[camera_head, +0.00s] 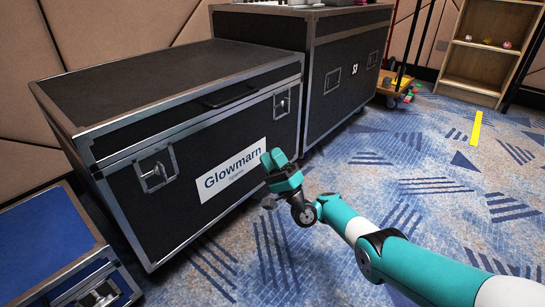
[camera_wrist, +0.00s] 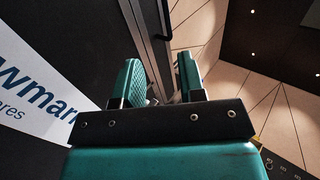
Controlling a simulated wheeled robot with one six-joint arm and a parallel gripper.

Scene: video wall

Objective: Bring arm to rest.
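My gripper (camera_head: 273,160) is at the end of my arm, which reaches in from the lower right of the head view. It is raised above the carpet, in front of the black flight case with the "Glowmarn" label (camera_head: 232,172). In the wrist view my gripper (camera_wrist: 161,82) has its two teal fingers apart, with nothing between them. The label also shows at the left of the wrist view (camera_wrist: 35,95).
A second black case (camera_head: 340,75) stands behind the labelled one. A blue case (camera_head: 45,240) is at the lower left. A wooden shelf (camera_head: 478,65) and an orange cart (camera_head: 395,82) are at the back right. Patterned carpet (camera_head: 425,150) is clear on the right.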

